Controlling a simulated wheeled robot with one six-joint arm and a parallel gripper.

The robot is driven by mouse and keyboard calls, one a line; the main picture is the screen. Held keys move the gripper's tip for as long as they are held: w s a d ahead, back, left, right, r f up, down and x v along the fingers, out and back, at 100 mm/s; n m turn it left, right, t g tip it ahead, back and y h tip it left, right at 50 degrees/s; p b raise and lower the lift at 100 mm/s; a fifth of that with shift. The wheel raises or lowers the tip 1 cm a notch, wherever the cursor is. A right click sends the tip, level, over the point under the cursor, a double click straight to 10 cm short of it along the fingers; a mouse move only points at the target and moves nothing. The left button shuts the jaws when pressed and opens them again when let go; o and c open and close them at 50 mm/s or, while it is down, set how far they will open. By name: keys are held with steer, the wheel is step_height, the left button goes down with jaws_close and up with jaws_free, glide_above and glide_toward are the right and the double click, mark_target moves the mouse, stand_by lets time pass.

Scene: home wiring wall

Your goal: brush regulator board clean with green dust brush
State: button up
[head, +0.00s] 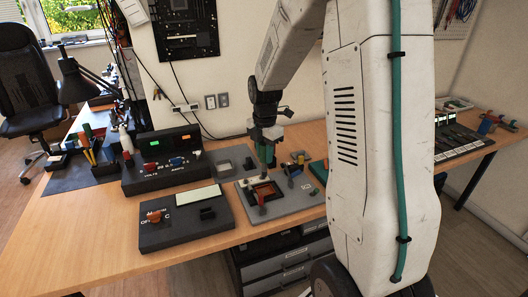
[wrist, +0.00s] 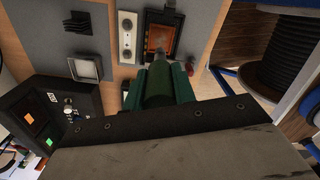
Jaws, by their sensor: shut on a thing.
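My gripper (head: 266,140) is shut on the green dust brush (head: 266,156), which hangs down roughly upright over the workbench. In the wrist view, the green brush handle (wrist: 158,86) lies between the fingers, with its narrower end toward an orange-brown board in a dark frame (wrist: 160,38). I take this to be the regulator board. In the head view, that board (head: 265,193) sits on a grey panel below the brush. The bristles are hard to make out, and I cannot tell whether they touch the board.
A black power supply (head: 162,164) with lit displays and a dark meter box (head: 184,216) stand left of the panel.

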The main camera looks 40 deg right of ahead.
mark_target(264, 171)
steer(key=shift+d+f, duration=0.1)
steer(key=shift+f, duration=3)
steer(key=shift+f, duration=0.4)
steer(key=shift+s+d, duration=0.1)
steer(key=shift+d, duration=0.1)
steer(key=shift+s+d+r, duration=0.1)
steer(key=shift+d, duration=0.15)
steer(key=shift+a, duration=0.15)
steer(key=shift+w+a, duration=0.3)
steer(key=shift+a, duration=0.45)
steer(key=shift+d, duration=0.15)
steer(key=shift+s+d, duration=0.3)
steer(key=shift+d, duration=0.45)
